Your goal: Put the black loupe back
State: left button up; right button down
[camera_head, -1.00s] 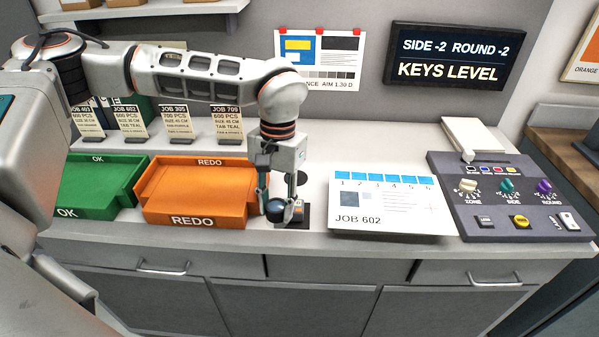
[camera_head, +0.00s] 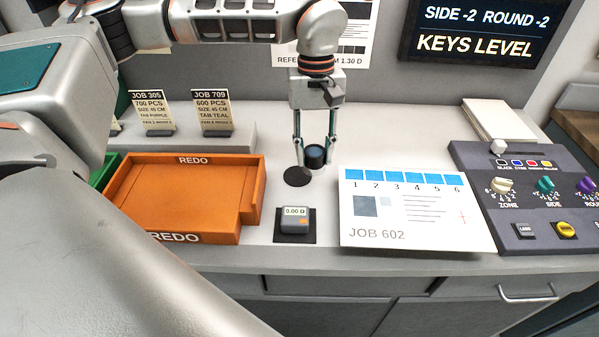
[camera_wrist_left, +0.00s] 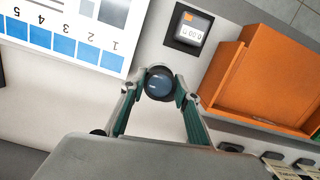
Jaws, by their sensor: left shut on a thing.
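The black loupe (camera_head: 315,157) is a short dark cylinder with a bluish lens top. My left gripper (camera_head: 315,153) is shut on it, with a finger on either side. The loupe also shows between the fingertips in the left wrist view (camera_wrist_left: 159,83). A round black pad (camera_head: 297,176) lies on the counter (camera_head: 262,190), just in front and left of the loupe in the head view. The loupe appears beside the pad, not centred over it; its height above the counter is hard to tell. My right gripper is not in view.
A small meter (camera_head: 295,219) on a dark square base stands in front of the pad. An orange REDO tray (camera_head: 190,195) is left, the JOB 602 sheet (camera_head: 410,215) right, and a control console (camera_head: 540,200) farther right. Job cards (camera_head: 212,112) stand behind.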

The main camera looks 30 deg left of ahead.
aim_at(312, 145)
pick_arm(q)
jog(key=r+n, duration=0.1)
jog(key=n, duration=0.1)
jog(key=w+a+r+n, duration=0.1)
jog(key=r+n, duration=0.1)
jog(key=a+r+n, duration=0.1)
jog(key=r+n, duration=0.1)
jog(key=shift+w+a+r+n+t+h+p, duration=0.1)
jog(key=shift+w+r+n+t+h+p, duration=0.05)
jog(key=shift+w+n+t+h+p, duration=0.2)
jog(key=a+r+n+t, duration=0.2)
jog(key=a+r+n, duration=0.2)
jog(key=r+n, duration=0.45)
jog(key=shift+n+g, duration=0.35)
jog(key=shift+n, duration=0.45)
jog(key=f, duration=1.3)
jog(key=f+p, duration=0.1)
jog(key=f, duration=0.6)
jog(key=shift+w+d+f, duration=0.15)
jog(key=shift+d+f, duration=0.1)
jog(key=shift+f, duration=0.3)
jog(key=shift+f, duration=0.1)
jog(key=o, duration=1.1)
